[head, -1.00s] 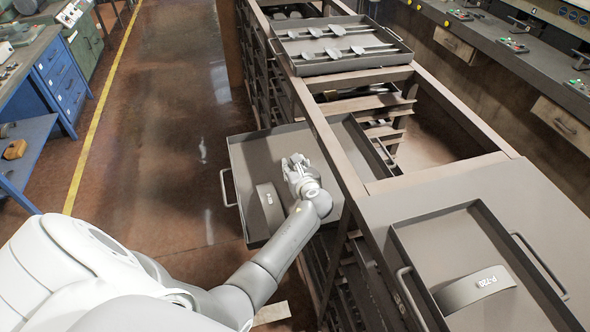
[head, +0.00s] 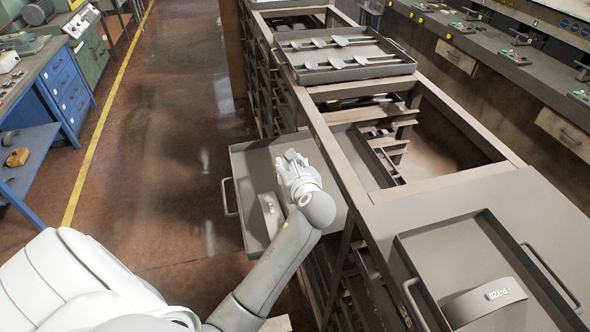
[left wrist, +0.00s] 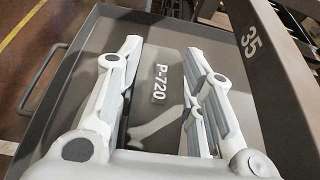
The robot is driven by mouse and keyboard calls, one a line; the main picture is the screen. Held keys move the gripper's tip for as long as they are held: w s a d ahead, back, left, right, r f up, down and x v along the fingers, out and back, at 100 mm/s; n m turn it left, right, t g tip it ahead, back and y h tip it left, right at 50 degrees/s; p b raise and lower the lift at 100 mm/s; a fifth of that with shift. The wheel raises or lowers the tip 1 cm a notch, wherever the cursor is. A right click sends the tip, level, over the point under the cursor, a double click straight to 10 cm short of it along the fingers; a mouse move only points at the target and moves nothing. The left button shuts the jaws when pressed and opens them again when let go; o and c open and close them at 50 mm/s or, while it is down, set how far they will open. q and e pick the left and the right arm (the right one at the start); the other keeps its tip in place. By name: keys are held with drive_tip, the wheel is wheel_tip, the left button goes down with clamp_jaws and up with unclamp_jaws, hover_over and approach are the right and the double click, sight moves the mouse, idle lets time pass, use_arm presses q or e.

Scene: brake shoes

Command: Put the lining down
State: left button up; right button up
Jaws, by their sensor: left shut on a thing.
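A curved grey lining (head: 269,214) is in the pulled-out grey tray (head: 248,160) left of the bench frame, in the head view. In the left wrist view, the lining (left wrist: 163,85) shows its P-720 label between my two fingers. My left gripper (head: 291,162) is over this tray, its fingers closed in along both sides of the lining. I cannot tell whether the lining touches the tray floor. My right gripper is not in view.
A second tray (head: 440,262) with handles lies on the bench at lower right and holds another P-720 lining (head: 484,301). A tray of spoon-shaped parts (head: 345,74) sits farther back. The bench frame (head: 335,170) stands close on the gripper's right.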

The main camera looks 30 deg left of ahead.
use_arm(q)
drive_tip(key=s+d+r+b, duration=0.1)
drive_tip(key=s+d+r, duration=0.1)
drive_tip(key=s, duration=0.5)
drive_tip(key=shift+d+r, duration=0.25)
drive_tip(key=shift+r, duration=0.35)
use_arm(e)
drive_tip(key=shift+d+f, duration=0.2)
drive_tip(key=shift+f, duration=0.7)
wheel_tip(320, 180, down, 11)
drive_tip(key=b, duration=1.1)
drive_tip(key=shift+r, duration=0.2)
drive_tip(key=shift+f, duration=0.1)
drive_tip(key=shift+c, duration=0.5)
use_arm(q)
drive_tip(key=s+d+f+m+t+h, duration=0.1)
drive_tip(key=s+d+f+m+h, duration=0.1)
drive_tip(key=d, duration=0.5)
drive_tip(key=s+d+f+m+t+h, duration=0.1)
drive_tip(key=s+d+f+m, duration=0.1)
drive_tip(key=s+d+f, duration=0.2)
drive_tip(key=d, duration=0.3)
drive_tip(key=shift+s+f+t+h, duration=0.2)
drive_tip(key=shift+f+t+h, duration=0.15)
drive_tip(key=shift+t+h, duration=0.05)
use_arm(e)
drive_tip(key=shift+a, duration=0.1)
